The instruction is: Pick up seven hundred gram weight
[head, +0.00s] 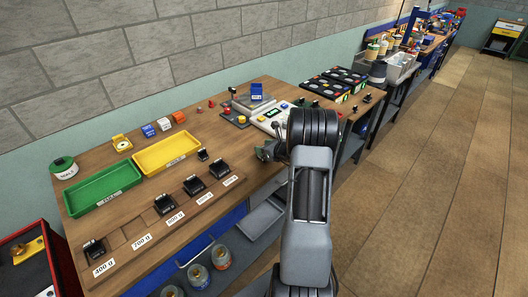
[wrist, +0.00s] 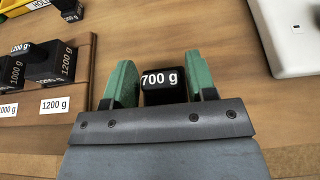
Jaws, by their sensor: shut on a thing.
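The seven hundred gram weight (wrist: 166,95) is a black block with a white "700 g" mark, seen in the wrist view. It sits between the two green fingers of my gripper (wrist: 159,63), which is shut on it. In the head view my gripper (head: 268,151) is at the right part of the bench, partly behind my arm, and I cannot make out the weight there. The wooden weight rack (head: 140,223) has an empty place behind the 700 g label.
Several black weights stay in the rack, including a 1200 g weight (wrist: 52,65). A green tray (head: 103,190) and a yellow tray (head: 166,152) lie behind it. A white device (wrist: 292,38) is at the upper right of the wrist view. Bare wood separates rack and device.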

